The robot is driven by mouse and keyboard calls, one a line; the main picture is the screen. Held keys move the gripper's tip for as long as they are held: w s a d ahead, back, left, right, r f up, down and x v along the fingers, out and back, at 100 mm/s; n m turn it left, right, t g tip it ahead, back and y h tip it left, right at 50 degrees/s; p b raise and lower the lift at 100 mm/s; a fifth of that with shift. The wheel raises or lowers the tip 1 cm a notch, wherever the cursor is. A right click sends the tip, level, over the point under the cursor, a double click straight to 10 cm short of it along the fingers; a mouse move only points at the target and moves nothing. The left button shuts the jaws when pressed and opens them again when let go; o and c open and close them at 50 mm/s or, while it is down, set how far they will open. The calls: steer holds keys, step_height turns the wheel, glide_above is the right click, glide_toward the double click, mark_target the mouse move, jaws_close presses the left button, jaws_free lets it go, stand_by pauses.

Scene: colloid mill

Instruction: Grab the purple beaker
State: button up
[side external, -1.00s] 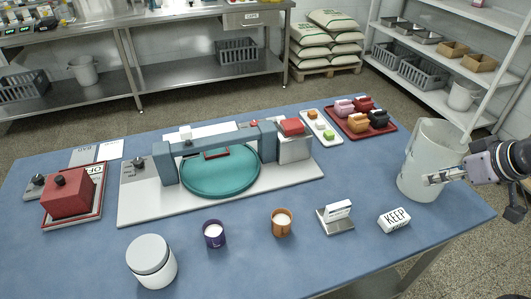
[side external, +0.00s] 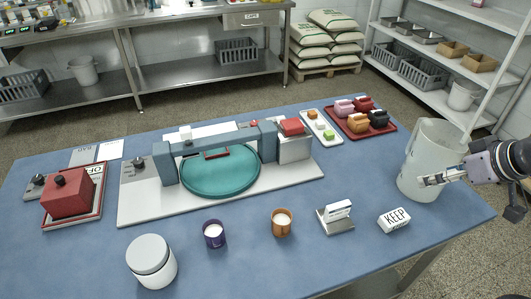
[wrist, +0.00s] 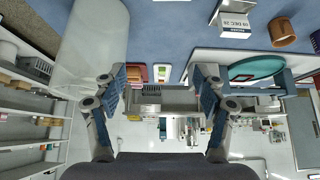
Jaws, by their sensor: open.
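The purple beaker (side external: 214,234) is a small dark cup with white contents. It stands upright on the blue table near the front, between the white lidded jar and the orange-brown cup. My gripper (side external: 432,180) is at the right end of the table, in front of the tall translucent container, far to the right of the purple beaker. In the wrist view my gripper (wrist: 158,78) shows two fingers spread apart with nothing between them.
The tall translucent container (side external: 430,140) stands close by my gripper. The teal-disc machine (side external: 220,170) fills the middle.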

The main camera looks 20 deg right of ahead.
steer(key=w+a+r+n+g+y, duration=0.1)
steer(key=w+a+r+n+g, duration=0.1)
steer(key=w+a+r+n, duration=0.5)
steer(key=n+g+h, duration=0.1)
steer(key=n+g, duration=0.4)
steer(key=n, duration=0.8)
glide_above(214, 231)
steer(key=s, duration=0.2)
step_height(214, 231, down, 14)
steer(key=shift+m, duration=0.3)
steer(key=shift+f, duration=4.95)
steer(key=c, duration=1.3)
